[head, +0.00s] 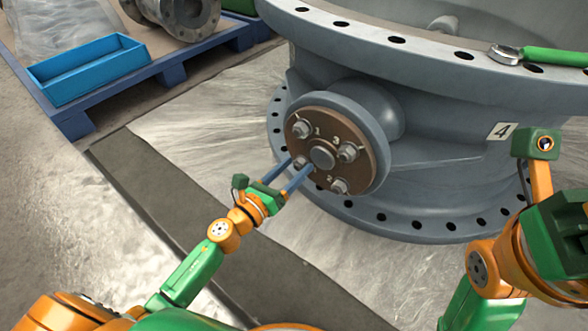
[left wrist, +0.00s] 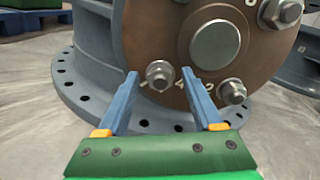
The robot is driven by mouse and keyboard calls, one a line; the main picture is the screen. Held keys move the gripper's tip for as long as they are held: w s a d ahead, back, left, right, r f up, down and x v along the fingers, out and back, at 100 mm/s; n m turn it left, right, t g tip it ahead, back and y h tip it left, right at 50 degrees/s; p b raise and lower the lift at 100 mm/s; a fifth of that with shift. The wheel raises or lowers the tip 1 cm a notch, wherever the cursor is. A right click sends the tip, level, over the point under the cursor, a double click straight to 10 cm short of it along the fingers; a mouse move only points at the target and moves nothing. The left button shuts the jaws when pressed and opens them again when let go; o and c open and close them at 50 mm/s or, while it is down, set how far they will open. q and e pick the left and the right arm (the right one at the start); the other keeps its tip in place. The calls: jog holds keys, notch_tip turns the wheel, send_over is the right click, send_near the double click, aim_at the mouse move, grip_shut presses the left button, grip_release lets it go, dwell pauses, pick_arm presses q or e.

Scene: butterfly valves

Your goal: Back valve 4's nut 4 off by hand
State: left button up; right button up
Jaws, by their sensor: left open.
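Valve 4 (head: 430,110) is a large grey body with a plate marked 4 (head: 502,131). Its brown round cover (head: 325,115) carries a central boss (head: 321,157) and several nuts beside painted numbers. Nut 4 (head: 300,162) is at the cover's lower left, partly hidden by my fingers in the head view. In the left wrist view, nut 4 (left wrist: 160,75) sits on its stud beside the painted 4. My left gripper (head: 301,166) is open, its blue fingers on either side of nut 4; I cannot tell whether they touch it. My right gripper's fingers are out of view.
Nut 2 (head: 339,187) is close to the right finger. Nut 1 (head: 301,129) and nut 3 (head: 347,152) are higher. A green-handled wrench (head: 556,57) lies on the upper flange. A blue tray (head: 88,68) is on a blue pallet at left. The floor before the valve is clear.

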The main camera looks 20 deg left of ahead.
pick_arm(q)
jog(key=shift+w, duration=0.1)
jog(key=shift+c, duration=0.2)
grip_shut()
